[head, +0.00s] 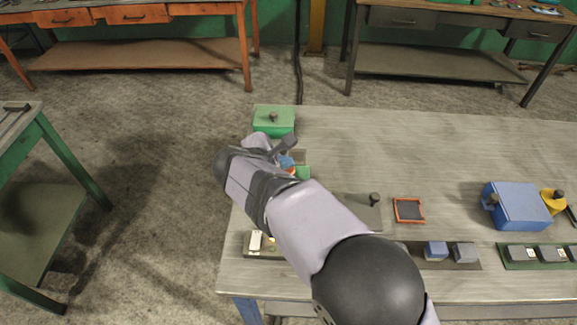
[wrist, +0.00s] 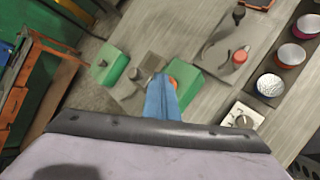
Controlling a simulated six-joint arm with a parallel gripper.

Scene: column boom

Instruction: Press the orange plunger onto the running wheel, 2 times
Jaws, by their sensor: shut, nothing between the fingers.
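An orange part (wrist: 173,82), which looks like the plunger, shows beside a green block (wrist: 187,84) in the wrist view, partly hidden by my fingers. In the head view, only a sliver of orange (head: 291,170) shows beside the green block (head: 303,172). My blue gripper (wrist: 160,78) is shut and empty. Its tips overlap the plunger's left edge in the wrist view; I cannot tell whether they touch it. In the head view, my gripper (head: 286,160) is mostly behind my wrist. I cannot make out the running wheel or whether it turns.
A green box with a dark knob (head: 274,124) stands at the table's far left corner. A grey plate (wrist: 220,60) carries a red-topped button (wrist: 240,57) and a black-knobbed lever (wrist: 239,15). An orange-rimmed tray (head: 409,221) and a blue box (head: 518,207) stand right. The back middle is clear.

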